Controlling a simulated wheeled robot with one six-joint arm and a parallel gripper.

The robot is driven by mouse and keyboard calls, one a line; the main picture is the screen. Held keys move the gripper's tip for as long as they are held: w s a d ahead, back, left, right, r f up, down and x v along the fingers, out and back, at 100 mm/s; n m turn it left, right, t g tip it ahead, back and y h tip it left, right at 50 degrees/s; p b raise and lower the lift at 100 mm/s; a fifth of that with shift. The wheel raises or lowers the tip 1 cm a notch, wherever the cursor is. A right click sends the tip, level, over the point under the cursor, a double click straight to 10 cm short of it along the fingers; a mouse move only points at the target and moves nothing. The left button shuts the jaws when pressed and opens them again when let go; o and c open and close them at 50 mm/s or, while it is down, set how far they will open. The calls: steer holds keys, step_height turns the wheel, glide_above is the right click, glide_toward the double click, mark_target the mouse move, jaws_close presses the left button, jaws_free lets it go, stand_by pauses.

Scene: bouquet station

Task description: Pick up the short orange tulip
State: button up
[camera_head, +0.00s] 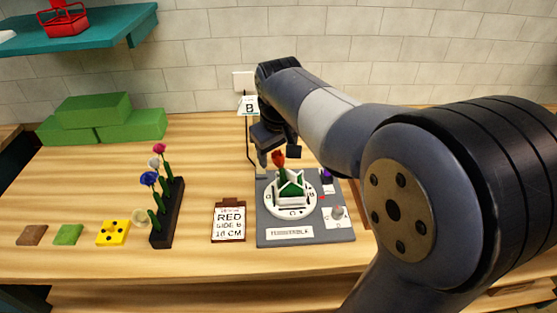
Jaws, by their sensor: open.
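A red-orange flower (278,158) stands upright on a green stem in a small white-and-green holder (291,188) on the round white turntable disc. It is the only orange-looking bloom I see; I cannot tell for certain that it is the short orange tulip. My gripper (278,154) is open above the turntable, its fingers apart and pointing down. The flower's head appears at the fingertips, between them in the picture. I cannot tell whether the fingers touch it or how they line up in depth.
A dark rack (167,214) holds pink-red, white and blue flowers. A card (229,222) reading "RED SIDE B 18 CM" lies left of the grey turntable base (269,219). A "B" sign (249,107) stands behind.

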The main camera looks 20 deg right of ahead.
mark_target(279, 160)
steer(key=x, duration=0.5)
steer(key=shift+w+d+p, duration=0.2)
steer(key=shift+d+p, duration=0.15)
steer(key=shift+p, duration=0.05)
steer(key=c, duration=0.8)
